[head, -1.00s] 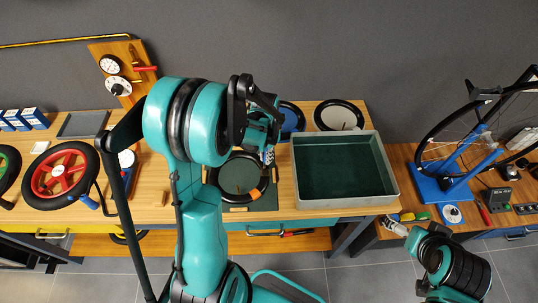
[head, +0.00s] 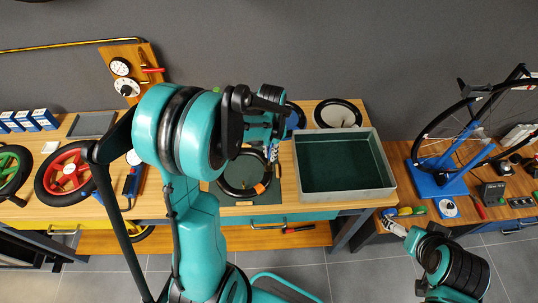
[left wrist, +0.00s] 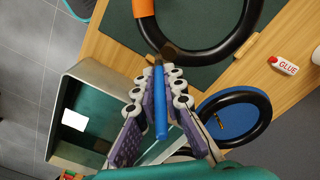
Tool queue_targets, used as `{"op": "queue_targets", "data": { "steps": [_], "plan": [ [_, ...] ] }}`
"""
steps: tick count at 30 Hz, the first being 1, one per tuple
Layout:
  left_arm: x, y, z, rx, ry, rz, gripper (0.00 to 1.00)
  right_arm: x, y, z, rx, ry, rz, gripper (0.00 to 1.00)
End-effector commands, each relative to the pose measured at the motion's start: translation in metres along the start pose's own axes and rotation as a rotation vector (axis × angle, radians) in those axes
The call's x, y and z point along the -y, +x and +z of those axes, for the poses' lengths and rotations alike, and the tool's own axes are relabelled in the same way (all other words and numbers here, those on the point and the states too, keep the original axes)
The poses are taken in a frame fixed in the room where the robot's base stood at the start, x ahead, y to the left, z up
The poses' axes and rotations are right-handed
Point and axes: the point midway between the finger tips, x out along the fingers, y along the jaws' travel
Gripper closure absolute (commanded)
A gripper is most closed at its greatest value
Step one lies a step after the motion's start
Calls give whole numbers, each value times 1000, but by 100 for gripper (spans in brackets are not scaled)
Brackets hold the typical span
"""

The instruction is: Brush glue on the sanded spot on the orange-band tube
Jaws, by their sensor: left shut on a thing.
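The black tube with the orange band (head: 260,188) lies as a ring on a dark green mat on the bench. The left wrist view shows part of this tube (left wrist: 205,55) and its orange band at the top. My left gripper (left wrist: 160,85) is shut on a blue-handled brush (left wrist: 161,105). The brush's far end points at the tube beside a dark brown patch; I cannot tell whether it touches. In the head view my left gripper (head: 273,150) is over the tube's right side. A white glue bottle (left wrist: 285,65) lies on the wood. My right gripper (head: 393,226) is low right, its jaws unclear.
A grey tray with a green floor (head: 392,180) stands right of the mat. A blue disc with a black ring (left wrist: 262,118) is near the gripper. A red wheel (head: 45,190) lies left. A wheel on a blue stand (head: 440,180) is on the right bench.

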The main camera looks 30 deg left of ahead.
Motion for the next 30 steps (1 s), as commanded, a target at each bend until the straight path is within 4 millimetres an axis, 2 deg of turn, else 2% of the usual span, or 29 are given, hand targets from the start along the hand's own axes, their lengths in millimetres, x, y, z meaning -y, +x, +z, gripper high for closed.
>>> {"op": "queue_targets", "data": {
  "steps": [3, 9, 30],
  "plan": [
    [-1, -14, -3, 0, 1, 0, 100, 0, -8, -6, 0, 0, 0, 0],
    [-3, -26, -6, 0, 1, 0, 100, 0, -15, -10, 0, 0, 0, 0],
    [-2, -26, -6, 0, 0, 0, 100, 0, -14, -10, 0, 0, 0, 0]
  ]
}}
